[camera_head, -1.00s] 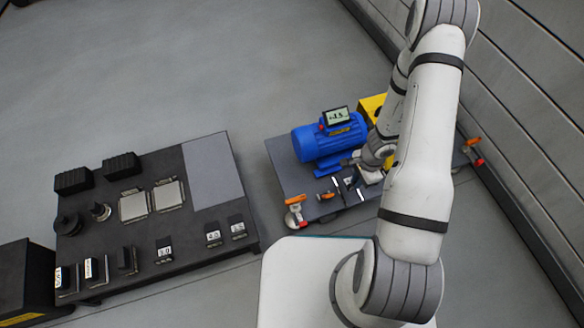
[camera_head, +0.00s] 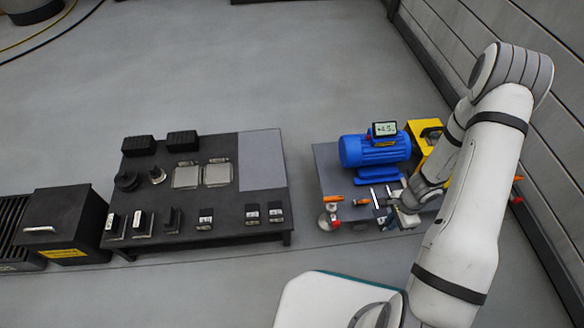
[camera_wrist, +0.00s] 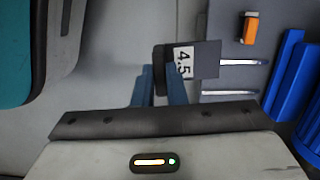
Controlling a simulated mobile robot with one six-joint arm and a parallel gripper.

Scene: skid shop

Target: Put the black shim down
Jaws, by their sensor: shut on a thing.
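The black shim (camera_wrist: 206,58) is a thin dark plate with a white "4.5" label, seen in the wrist view. My gripper (camera_wrist: 161,88) is shut on its thicker black end, between two blue fingers. The shim reaches out to the right of the fingers, above or close over the grey skid plate. I cannot tell whether it touches the plate. In the head view my gripper (camera_head: 399,212) is low at the front of the skid, by the blue motor (camera_head: 374,150); the shim is too small there to make out.
An orange-handled clamp (camera_head: 331,210) and bright metal strips (camera_wrist: 242,62) are by the motor's feet. A yellow part (camera_head: 424,140) stands right of the motor. On the left, a dark table (camera_head: 225,195) carries labelled shims, blocks and metal plates. A grey wall runs along the right.

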